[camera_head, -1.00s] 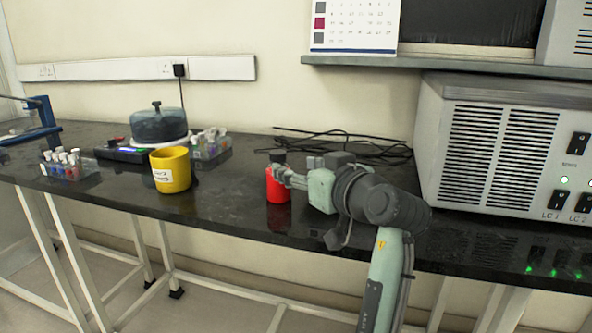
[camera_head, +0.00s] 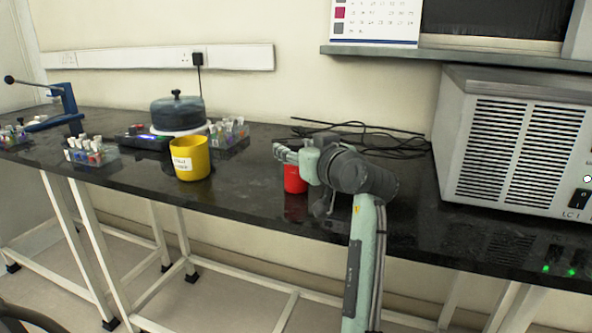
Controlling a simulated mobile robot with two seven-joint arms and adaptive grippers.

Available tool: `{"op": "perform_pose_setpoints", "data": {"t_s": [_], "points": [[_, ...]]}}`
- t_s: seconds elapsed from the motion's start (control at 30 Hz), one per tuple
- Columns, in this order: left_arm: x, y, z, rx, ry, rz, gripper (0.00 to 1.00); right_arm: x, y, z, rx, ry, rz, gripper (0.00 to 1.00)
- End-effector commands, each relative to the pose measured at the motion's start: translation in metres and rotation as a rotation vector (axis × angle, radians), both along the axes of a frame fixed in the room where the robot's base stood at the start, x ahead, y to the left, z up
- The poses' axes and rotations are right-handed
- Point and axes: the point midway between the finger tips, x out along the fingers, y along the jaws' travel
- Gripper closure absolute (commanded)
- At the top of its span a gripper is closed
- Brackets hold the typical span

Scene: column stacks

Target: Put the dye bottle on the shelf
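The dye bottle (camera_head: 295,182), red, stands upright on the black bench top. The shelf (camera_head: 400,53) is a grey wall board at the upper right, above the bench.
A yellow cup (camera_head: 190,165) stands left of the bottle. Behind it are a round dark-lidded device (camera_head: 178,113) and racks of small vials (camera_head: 90,153). Black cables (camera_head: 370,138) lie behind my arm. A large grey vented box (camera_head: 515,150) fills the right. The bench front between cup and bottle is clear.

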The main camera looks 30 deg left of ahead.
Motion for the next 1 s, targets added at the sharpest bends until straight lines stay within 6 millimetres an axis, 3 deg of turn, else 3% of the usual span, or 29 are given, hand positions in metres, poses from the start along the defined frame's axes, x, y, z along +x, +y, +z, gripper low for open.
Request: {"op": "perform_pose_setpoints", "data": {"t_s": [0.03,0.33,0.73,0.87,1.0], "points": [[0.0,0.0,0.0,0.0,0.0,0.0,0.64,0.0,0.0,0.0,0.0,0.0,0.0,0.37],[0.0,0.0,0.0,-0.001,0.001,0.001,1.0,0.0,0.0,0.0,0.0,0.0,0.0,0.37],[0.0,0.0,0.005,-0.001,-0.001,0.0,1.0,-0.001,0.0,0.0,0.0,0.003,-0.001,0.37],[0.0,0.0,0.019,0.0,-0.004,0.001,1.0,-0.005,-0.002,0.0,-0.005,0.024,-0.006,0.37],[0.0,0.0,0.045,0.0,-0.007,0.001,1.0,-0.017,-0.011,-0.002,-0.022,0.076,-0.027,0.37]]}}
